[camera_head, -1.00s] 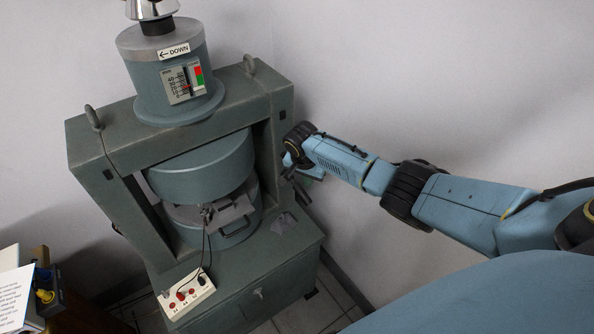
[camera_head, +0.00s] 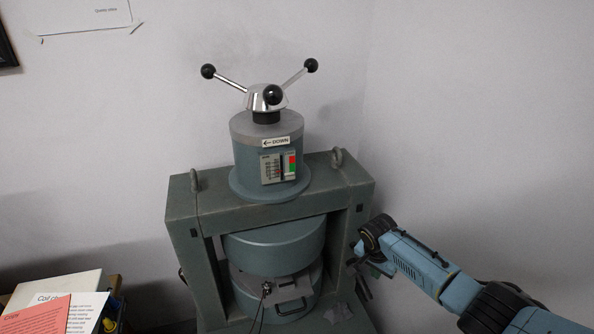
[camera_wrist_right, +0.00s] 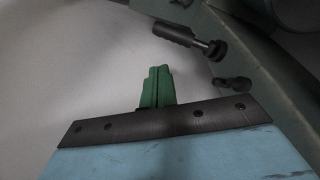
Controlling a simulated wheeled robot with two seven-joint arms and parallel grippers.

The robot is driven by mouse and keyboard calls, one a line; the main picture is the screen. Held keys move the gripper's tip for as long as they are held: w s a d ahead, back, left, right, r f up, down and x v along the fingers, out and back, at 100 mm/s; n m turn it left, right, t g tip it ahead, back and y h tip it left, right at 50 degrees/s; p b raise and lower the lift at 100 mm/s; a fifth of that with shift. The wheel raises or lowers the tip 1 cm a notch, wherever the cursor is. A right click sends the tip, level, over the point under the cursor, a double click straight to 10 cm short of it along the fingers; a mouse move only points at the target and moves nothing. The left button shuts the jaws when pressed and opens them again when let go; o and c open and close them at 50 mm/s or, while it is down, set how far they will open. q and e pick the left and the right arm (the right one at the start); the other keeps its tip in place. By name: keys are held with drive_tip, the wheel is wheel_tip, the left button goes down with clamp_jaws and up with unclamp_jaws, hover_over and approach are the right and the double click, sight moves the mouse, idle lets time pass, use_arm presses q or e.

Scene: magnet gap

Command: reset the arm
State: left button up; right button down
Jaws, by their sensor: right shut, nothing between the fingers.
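My right arm comes in from the lower right in the head view. Its gripper (camera_head: 362,270) is beside the right pillar of the grey-green magnet (camera_head: 270,200), and I cannot tell whether it touches. In the right wrist view the green fingers (camera_wrist_right: 157,88) are together with nothing between them. The magnet has a thick upper pole (camera_head: 275,246) above a lower pole, with a small plate and a handle (camera_head: 291,307) at the gap. A three-armed handwheel (camera_head: 267,96) with black knobs tops it. My left gripper is out of view.
A dark knobbed rod (camera_wrist_right: 185,37) sticks out near the fingers in the wrist view, by the sloping frame. Papers, including a red sheet (camera_head: 38,315), lie at the lower left. Pale walls (camera_head: 480,130) stand behind and to the right.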

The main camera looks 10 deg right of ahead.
drive_tip(key=s+a+f+n+y+b, duration=0.1)
drive_tip(key=s+a+f+n, duration=0.15)
drive_tip(key=s+f, duration=0.75)
drive_tip(key=s+a+f+n+b, duration=0.15)
drive_tip(key=s+f+n, duration=0.25)
drive_tip(key=s+f, duration=0.7)
drive_tip(key=s+a+f+n, duration=0.1)
drive_tip(key=s+f, duration=0.3)
drive_tip(key=s, duration=0.5)
drive_tip(key=s+a+f+n+b, duration=0.1)
drive_tip(key=s+f, duration=0.4)
drive_tip(key=s, duration=0.5)
drive_tip(key=s+a+f+n+y, duration=0.1)
drive_tip(key=s+a+f+n, duration=0.2)
drive_tip(key=s, duration=0.7)
drive_tip(key=shift+s+a+f+n+g, duration=0.2)
drive_tip(key=shift+f+n+g, duration=0.1)
drive_tip(key=shift+f+n, duration=0.6)
drive_tip(key=shift+r, duration=0.1)
